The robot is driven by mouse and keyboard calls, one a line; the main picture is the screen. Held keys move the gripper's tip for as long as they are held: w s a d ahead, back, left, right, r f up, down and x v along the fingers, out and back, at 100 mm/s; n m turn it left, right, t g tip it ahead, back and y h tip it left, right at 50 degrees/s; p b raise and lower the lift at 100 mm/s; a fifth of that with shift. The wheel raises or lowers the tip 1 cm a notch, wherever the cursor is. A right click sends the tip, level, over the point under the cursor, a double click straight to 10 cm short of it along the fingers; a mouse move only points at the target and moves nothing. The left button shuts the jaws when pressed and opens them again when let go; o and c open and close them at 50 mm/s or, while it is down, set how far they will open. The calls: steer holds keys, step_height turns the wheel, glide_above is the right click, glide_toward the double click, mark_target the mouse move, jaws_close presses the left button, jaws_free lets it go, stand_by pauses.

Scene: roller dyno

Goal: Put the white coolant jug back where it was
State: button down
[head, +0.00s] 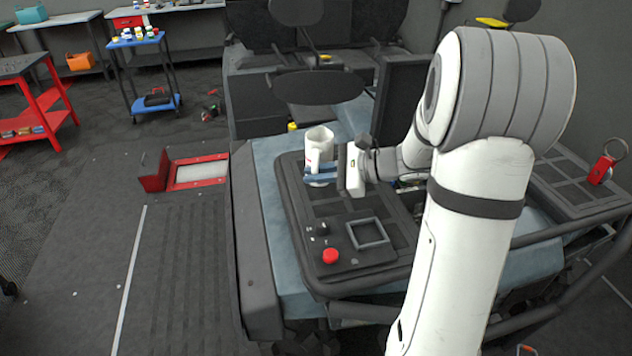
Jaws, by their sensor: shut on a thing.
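The white coolant jug (319,139) is upright at the far left end of a dark panel (340,279) on the blue-grey vehicle body. My gripper (320,174) reaches in from the right and is shut on the jug's lower part, with its bluish fingers across it. I cannot tell whether the jug's base touches the panel or hangs just above it. My white arm stands in front of the right part of the vehicle and hides some of it.
The panel bears a red button (330,256), dark knobs (321,229) and a raised square frame (367,233). A dark oval part (318,87) is behind the jug. Floor at left is mostly clear.

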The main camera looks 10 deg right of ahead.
steer(key=shift+f, duration=1.8)
steer(key=shift+f, duration=0.2)
steer(key=c, duration=1.5)
jaws_free()
steer(key=shift+s, duration=0.1)
steer(key=shift+c, duration=0.2)
steer(key=shift+r, duration=0.15)
